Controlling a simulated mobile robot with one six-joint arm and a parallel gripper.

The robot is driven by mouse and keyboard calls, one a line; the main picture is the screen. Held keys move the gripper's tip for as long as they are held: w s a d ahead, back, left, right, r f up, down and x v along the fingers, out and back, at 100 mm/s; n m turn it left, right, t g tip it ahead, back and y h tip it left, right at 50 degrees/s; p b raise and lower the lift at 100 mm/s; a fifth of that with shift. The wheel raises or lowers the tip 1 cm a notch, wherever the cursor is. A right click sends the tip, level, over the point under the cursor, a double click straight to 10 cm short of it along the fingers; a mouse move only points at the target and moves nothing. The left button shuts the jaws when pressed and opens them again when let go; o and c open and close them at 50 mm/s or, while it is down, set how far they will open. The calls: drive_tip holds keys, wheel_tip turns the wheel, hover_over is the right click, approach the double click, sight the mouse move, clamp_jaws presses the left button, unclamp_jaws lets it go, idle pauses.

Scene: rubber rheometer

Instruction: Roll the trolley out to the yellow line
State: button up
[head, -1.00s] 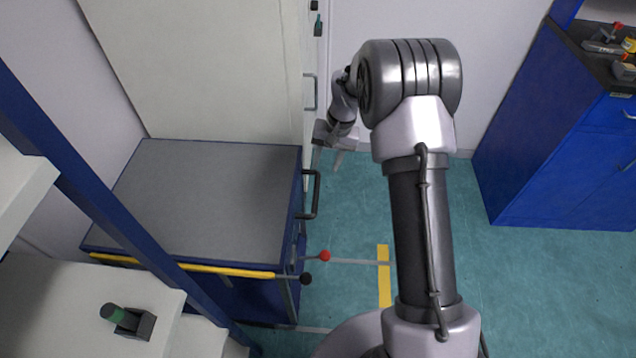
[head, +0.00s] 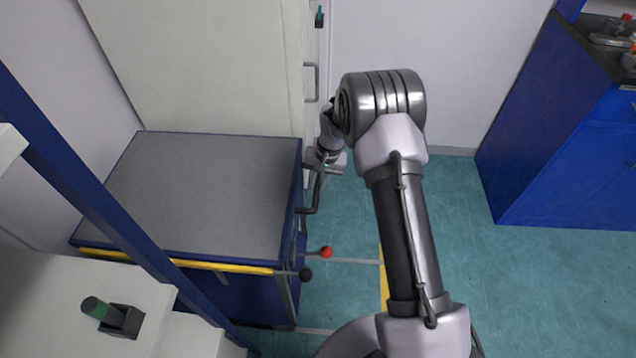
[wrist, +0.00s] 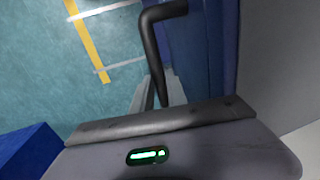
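The trolley (head: 215,190) has a grey top and a blue body and stands at the left in the head view. Its dark bar handle (head: 313,197) sticks out from its right side. The handle also shows in the wrist view (wrist: 153,45), running down toward my fingers. My gripper (head: 322,170) is at the far end of this handle. In the wrist view its two grey fingers (wrist: 160,95) stand apart, one on each side of the bar; contact cannot be made out. The yellow line (head: 383,280) lies on the floor right of the trolley, partly behind my arm.
A yellow bar (head: 220,267) runs along the trolley's front edge, near black-knobbed (head: 306,275) and red-knobbed (head: 326,252) levers. A tall pale cabinet (head: 200,60) stands behind. A blue bench (head: 560,150) is at the right. Teal floor (head: 480,270) lies clear between.

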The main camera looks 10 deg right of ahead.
clamp_jaws()
idle(1.0)
